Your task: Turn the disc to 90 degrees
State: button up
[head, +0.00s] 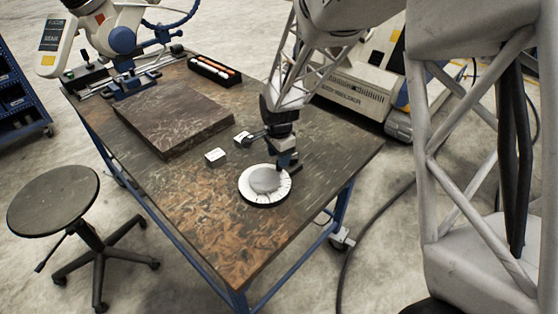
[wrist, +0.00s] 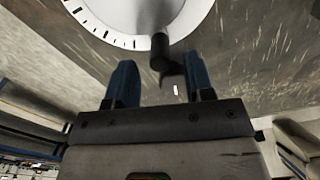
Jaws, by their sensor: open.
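The disc (head: 252,193) is a round white dial with black tick marks and a grey centre, lying flat on the worktable. It also shows at the top of the wrist view (wrist: 120,22), partly cut off. A dark cylindrical knob (wrist: 160,50) stands at its rim. My gripper (head: 288,160) is above the far right edge of the disc. In the wrist view its two blue fingers (wrist: 160,85) are apart, with the knob beyond their tips and roughly between them. I see nothing held. The disc's angle reading is too small to tell.
The near tabletop (head: 235,245) is clear.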

jog(key=shift+r, duration=2.45)
jog(key=shift+s+d+r, duration=0.2)
jog(key=shift+s+r, duration=0.05)
jog(key=shift+r, duration=0.1)
jog(key=s+d+r+n+t, duration=0.1)
jog(key=s+d+r+n, duration=0.65)
jog(key=s+r, duration=0.6)
jog(key=s+d+r+n, duration=0.2)
jog(key=s+d, duration=0.2)
jog(key=s, duration=0.5)
jog(key=s+d+r+n+t, duration=0.1)
jog(key=s+d, duration=0.3)
jog(key=s, duration=0.6)
jog(key=shift+s+r+n+t, duration=0.2)
jog(key=shift+r+n+t, duration=0.1)
jog(key=shift+r+n, duration=0.35)
